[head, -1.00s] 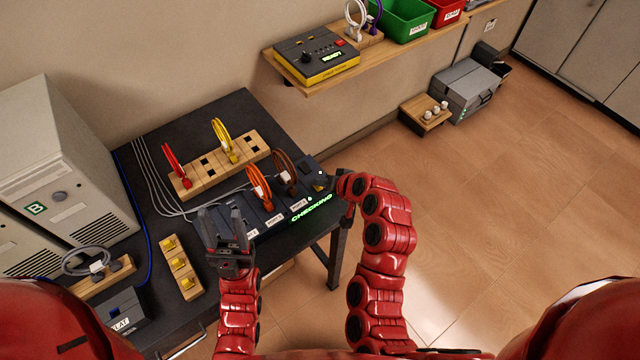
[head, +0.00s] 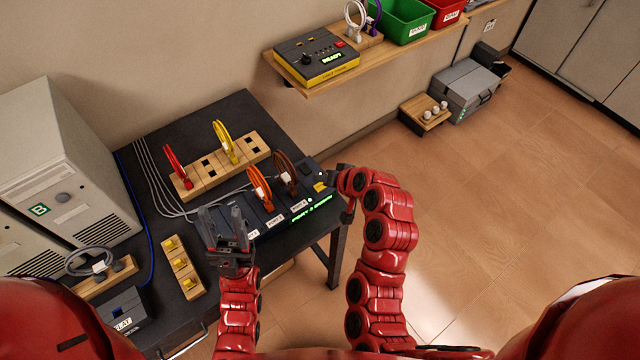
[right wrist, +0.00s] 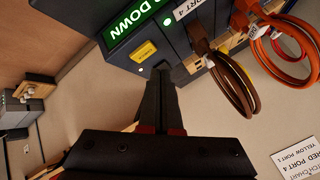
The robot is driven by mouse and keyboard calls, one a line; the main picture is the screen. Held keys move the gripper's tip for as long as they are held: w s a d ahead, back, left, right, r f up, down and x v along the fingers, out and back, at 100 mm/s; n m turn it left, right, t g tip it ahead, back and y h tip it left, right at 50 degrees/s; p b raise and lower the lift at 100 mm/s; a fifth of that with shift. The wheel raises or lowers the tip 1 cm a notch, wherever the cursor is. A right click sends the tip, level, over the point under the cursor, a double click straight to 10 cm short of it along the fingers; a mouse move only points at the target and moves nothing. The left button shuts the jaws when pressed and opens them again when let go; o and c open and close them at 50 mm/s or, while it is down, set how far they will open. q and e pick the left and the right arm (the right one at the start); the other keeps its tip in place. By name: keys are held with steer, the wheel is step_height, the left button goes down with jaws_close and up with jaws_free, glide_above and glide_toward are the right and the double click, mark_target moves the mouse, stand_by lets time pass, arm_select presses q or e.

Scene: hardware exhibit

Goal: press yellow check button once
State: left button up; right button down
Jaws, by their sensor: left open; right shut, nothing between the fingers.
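The yellow check button (head: 320,187) is on the right end of the dark port panel (head: 262,218) in the head view. In the right wrist view the yellow button (right wrist: 143,50) shows clear, just beyond and left of my fingertips. My right gripper (right wrist: 160,72) is shut and empty, its tips close to the panel but apart from the button. In the head view my right gripper (head: 336,172) is partly hidden at the panel's right end. My left gripper (head: 222,210) is open and empty over the panel's left end. The green display (head: 311,209) ends in "DOWN".
Orange and brown cable loops (head: 260,188) stand in the panel. A wooden block with red and yellow cables (head: 222,164) lies behind it. A wooden strip with yellow pieces (head: 180,265) is at left. A wall shelf holds a tester (head: 318,57).

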mark_target(322, 190)
step_height(322, 190, up, 4)
steer(key=shift+r+p, duration=0.1)
steer(key=shift+p, duration=0.7)
